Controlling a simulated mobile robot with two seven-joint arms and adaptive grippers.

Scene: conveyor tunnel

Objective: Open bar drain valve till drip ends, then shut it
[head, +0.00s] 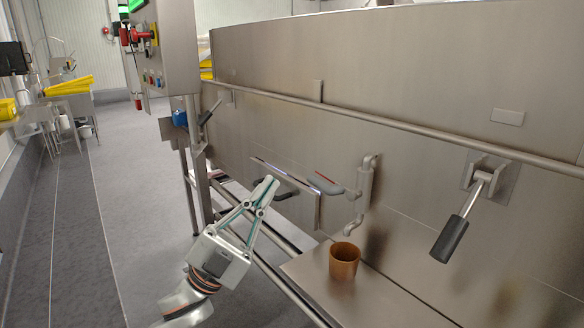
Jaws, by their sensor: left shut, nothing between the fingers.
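A steel drain pipe (365,192) stands out from the machine's side panel. A lever with a grey, red-edged grip (325,183) points left from it, roughly level; I take this as the drain valve. The pipe's lower end bends down above a brown cup (344,260), which stands upright on a steel ledge. No drip can be made out. My left gripper (268,184) is shut and empty, its fingertips pointing up, left of the lever and apart from it. A dark handle (272,194) on the panel shows close behind the fingertips. My right gripper is out of view.
A second lever with a black grip (450,240) hangs down at the right. A long rail (400,125) crosses the panel above. The ledge (318,284) juts out below. A control box (178,45) stands at the upper left. The floor aisle at left is clear.

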